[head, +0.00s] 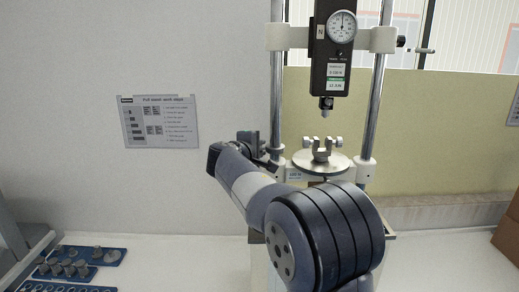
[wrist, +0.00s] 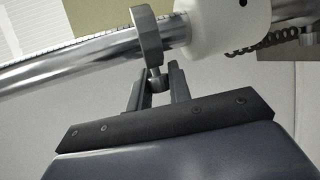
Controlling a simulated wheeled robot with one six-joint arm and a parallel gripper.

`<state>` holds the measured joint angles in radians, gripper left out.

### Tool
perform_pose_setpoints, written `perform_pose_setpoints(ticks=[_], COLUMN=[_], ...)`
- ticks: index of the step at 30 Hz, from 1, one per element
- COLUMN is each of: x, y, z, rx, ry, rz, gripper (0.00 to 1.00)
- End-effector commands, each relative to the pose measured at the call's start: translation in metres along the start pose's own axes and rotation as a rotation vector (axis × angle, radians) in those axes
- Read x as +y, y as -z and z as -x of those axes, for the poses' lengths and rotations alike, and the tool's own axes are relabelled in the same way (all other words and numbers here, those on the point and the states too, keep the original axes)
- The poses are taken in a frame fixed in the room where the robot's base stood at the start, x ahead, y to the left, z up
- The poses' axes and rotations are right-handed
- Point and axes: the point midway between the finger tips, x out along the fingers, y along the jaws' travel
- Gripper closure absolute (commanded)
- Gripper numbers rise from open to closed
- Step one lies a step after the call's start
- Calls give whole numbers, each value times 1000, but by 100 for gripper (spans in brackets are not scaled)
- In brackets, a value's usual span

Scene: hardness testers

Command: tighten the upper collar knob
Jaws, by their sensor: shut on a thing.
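In the wrist view a grey metal collar (wrist: 148,38) sits around a shiny column (wrist: 80,60), beside a white block (wrist: 226,25). A small knob (wrist: 157,82) sticks out of the collar. My gripper (wrist: 157,78) is shut on this knob, one dark finger on each side. In the head view my gripper (head: 253,143) is at the left column (head: 276,100) of the tester, just above its lower white block (head: 275,153). The collar and knob are mostly hidden there by my gripper and wrist. I cannot tell how tight the knob is.
The tester carries a dial gauge (head: 341,27) on its upper crossbar, above a round plate (head: 322,162) with a forked metal fixture (head: 322,147). Blue trays (head: 80,252) with metal parts lie at the left. A dark coiled cord (wrist: 262,42) hangs beside the white block.

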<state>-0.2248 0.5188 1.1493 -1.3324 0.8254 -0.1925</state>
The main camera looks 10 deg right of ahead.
Motion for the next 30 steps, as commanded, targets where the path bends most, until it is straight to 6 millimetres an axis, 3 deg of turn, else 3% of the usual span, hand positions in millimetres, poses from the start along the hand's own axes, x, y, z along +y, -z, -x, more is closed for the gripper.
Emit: perform_pose_setpoints(ticks=[11, 30], x=[-6, -9], y=[1, 1], z=[-1, -2], rx=[0, 1], ry=[-48, -288], rz=[-21, -119], gripper=[100, 100])
